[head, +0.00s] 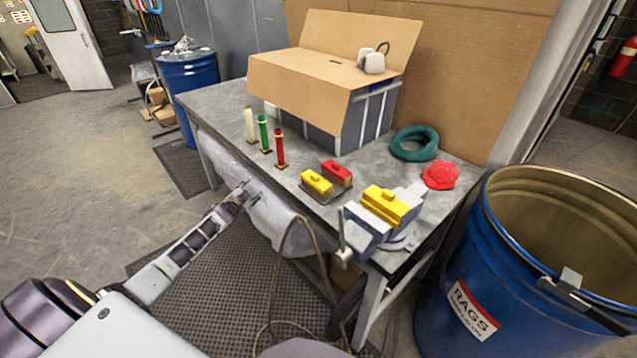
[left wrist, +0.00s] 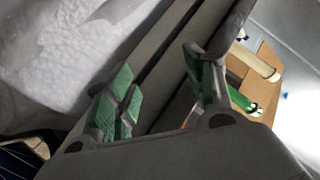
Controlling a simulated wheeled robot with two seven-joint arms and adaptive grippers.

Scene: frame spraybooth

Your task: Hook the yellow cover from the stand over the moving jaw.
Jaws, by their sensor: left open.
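The yellow cover (head: 317,183) sits on a small dark stand (head: 325,197) on the table, beside a red cover (head: 337,173). The grey vise (head: 365,229) is at the table's front right corner, with another yellow piece (head: 386,205) on top of it. Which jaw that piece sits on is hard to tell. My left gripper (head: 246,194) is at the table's front edge, left of the stand and well short of it. In the left wrist view its green-padded fingers (left wrist: 160,95) are apart with nothing held between them. My right gripper is not in view.
Cream, green and red cylinders (head: 264,134) stand behind my left gripper. White cloth (head: 225,185) hangs off the table front. A blue rag drum (head: 450,260) stands at right.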

